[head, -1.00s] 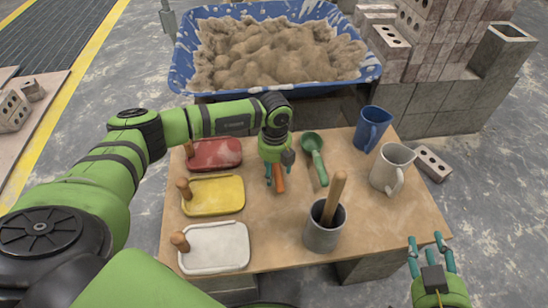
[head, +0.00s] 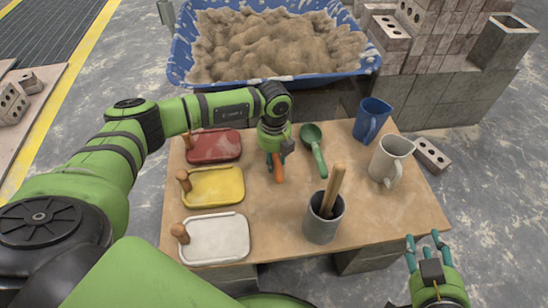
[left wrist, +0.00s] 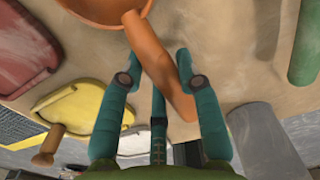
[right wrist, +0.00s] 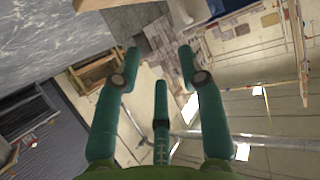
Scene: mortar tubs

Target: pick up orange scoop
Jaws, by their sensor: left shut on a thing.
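The orange scoop (head: 279,172) is at the middle of the table, largely hidden under my left gripper in the head view. In the left wrist view its handle (left wrist: 158,65) lies between the fingers and its round bowl (left wrist: 100,10) is at the top edge. My left gripper (head: 274,160), also in the left wrist view (left wrist: 157,68), points down and is shut on the handle. I cannot tell whether the scoop is clear of the table. My right gripper (head: 427,240) is open and empty off the table's front right corner; its spread fingers show in the right wrist view (right wrist: 160,68).
A green scoop (head: 315,150) lies close right of the left gripper. A grey container (head: 322,222) with a wooden handle stands in front. Blue (head: 371,120) and white (head: 389,163) jugs stand right. Red, yellow and white floats (head: 214,240) lie left. A blue mortar tub (head: 368,68) is behind.

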